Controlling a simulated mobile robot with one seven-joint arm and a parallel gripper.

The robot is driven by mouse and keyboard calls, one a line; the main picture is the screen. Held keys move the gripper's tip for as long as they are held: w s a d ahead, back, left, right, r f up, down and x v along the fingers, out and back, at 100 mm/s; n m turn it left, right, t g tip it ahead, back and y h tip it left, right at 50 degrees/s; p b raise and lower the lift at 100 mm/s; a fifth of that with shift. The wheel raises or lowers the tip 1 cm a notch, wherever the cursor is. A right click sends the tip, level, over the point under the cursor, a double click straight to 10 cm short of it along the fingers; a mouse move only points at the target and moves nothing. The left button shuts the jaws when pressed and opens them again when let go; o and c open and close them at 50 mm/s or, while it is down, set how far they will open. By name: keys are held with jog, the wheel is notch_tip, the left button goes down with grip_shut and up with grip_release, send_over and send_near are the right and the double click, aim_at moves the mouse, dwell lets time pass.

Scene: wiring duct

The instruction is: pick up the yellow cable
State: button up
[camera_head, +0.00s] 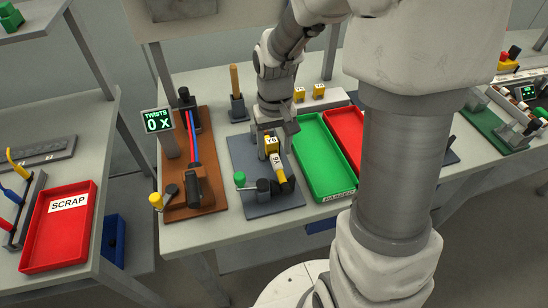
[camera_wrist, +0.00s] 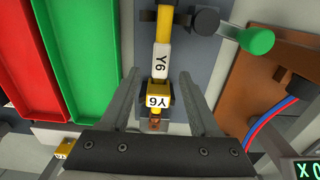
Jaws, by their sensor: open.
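A short yellow cable (camera_head: 281,169) with a white Y6 sleeve lies on a grey fixture plate (camera_head: 262,203), its near end at a black clamp. In the wrist view the yellow cable (camera_wrist: 162,40) runs down from the top, between my fingers. A yellow block marked Y6 (camera_wrist: 158,100) sits at its lower end, with a copper-coloured tip below. My gripper (camera_wrist: 159,76) is open, one finger on each side of the cable with gaps visible. In the head view my gripper (camera_head: 268,152) is over the fixture, partly hiding the block.
A green-handled clamp (camera_wrist: 256,40) stands beside the cable. A green tray (camera_head: 325,160) and a red tray (camera_head: 345,133) lie to the right. A brown board (camera_head: 190,208) with red and blue cables and a TWISTS display (camera_head: 158,121) are left. A SCRAP tray (camera_head: 62,232) is on another table.

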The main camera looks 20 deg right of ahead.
jog(key=shift+f, duration=0.95)
jog(key=shift+c, duration=0.3)
grip_shut()
